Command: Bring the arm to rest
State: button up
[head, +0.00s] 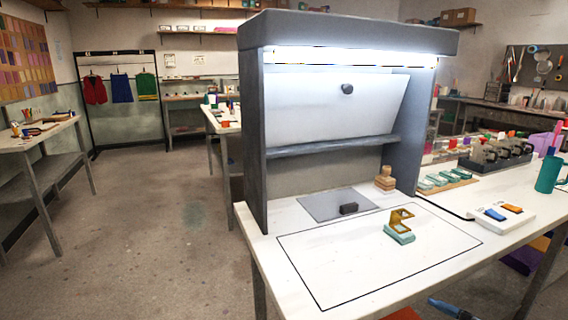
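A white table (300,268) with a black outlined rectangle stands in front of me. Inside the outline, near its right side, a yellow-brown bracket-shaped piece (402,216) stands on a pale teal block (399,234). A grey hood (253,150) with a lit lamp and a tilted pale panel (335,103) with a dark knob stands at the table's back.
Under the hood are a grey mat (325,207), a dark block (348,208) and a stacked wooden piece (385,178). A white tray (502,221), a teal cup (548,175) and a dark rack (495,160) stand at right. The floor (150,220) at left is clear.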

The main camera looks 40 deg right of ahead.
jog(key=s+a+f+n, duration=0.1)
jog(key=s+a+n, duration=0.3)
jog(key=a+n, duration=0.3)
jog(key=s+a+f+n, duration=0.1)
jog(key=s+a+n, duration=0.2)
jog(key=a+n, duration=0.4)
jog(key=s+a+r+n+t+y, duration=0.2)
jog(key=s+a+r+n+y, duration=0.2)
jog(key=n, duration=1.1)
jog(key=s+a+r, duration=0.2)
jog(key=s+a, duration=0.2)
jog(key=s, duration=0.1)
jog(key=shift+s+a+r+t, duration=0.15)
jog(key=shift+s+a+t, duration=0.05)
jog(key=shift+a+t, duration=0.2)
